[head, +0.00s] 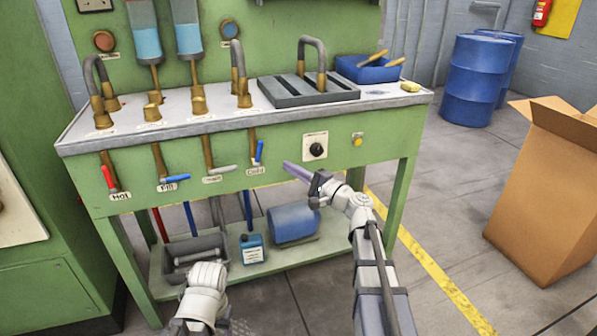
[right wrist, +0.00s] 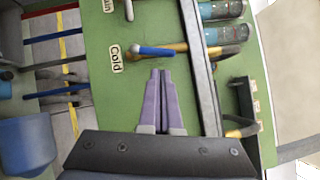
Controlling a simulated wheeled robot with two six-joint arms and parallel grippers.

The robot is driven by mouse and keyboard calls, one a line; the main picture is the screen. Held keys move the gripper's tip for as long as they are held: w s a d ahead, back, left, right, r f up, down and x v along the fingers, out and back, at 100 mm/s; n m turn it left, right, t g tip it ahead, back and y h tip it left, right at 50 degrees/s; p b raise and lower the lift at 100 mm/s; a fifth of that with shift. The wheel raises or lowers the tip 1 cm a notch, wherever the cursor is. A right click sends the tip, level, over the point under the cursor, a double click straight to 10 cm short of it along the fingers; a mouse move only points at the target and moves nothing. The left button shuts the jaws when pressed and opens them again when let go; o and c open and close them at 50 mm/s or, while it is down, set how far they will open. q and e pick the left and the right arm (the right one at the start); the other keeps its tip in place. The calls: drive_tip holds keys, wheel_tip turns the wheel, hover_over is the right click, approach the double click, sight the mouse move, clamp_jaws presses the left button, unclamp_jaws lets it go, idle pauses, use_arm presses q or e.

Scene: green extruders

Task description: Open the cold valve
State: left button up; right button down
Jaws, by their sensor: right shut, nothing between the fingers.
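The cold valve has a blue lever handle (head: 259,151) on a brass pipe at the front panel of the green bench. Its handle stands nearly upright, above the "Cold" label (head: 256,171). In the right wrist view the blue handle (right wrist: 157,52) lies just beyond the fingertips, roughly along the brass pipe (right wrist: 186,47). My right gripper (head: 287,166) has purple fingers, shut and empty, pointing left just right of the valve. It also shows in the right wrist view (right wrist: 161,72), apparently apart from the handle. My left arm shows at the bottom, but its gripper does not.
Left of the cold valve are a grey-handled valve (head: 220,169), the blue fill handle (head: 176,178) and the red hot handle (head: 108,176). A black knob (head: 316,150) sits to the right. The worktop edge (head: 160,139) overhangs the valves. A cardboard box (head: 545,205) stands right.

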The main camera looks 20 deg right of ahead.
sight(259, 149)
drive_tip(key=p+x, duration=0.1)
drive_tip(key=x, duration=0.7)
drive_tip(key=shift+w+a, duration=0.25)
drive_tip(key=shift+r, duration=0.1)
drive_tip(key=shift+a+r+p, duration=0.3)
drive_tip(key=shift+r+p, duration=0.1)
drive_tip(key=shift+p, duration=0.2)
drive_tip(key=shift+a+n+p, duration=0.35)
drive_tip(key=shift+n, duration=0.15)
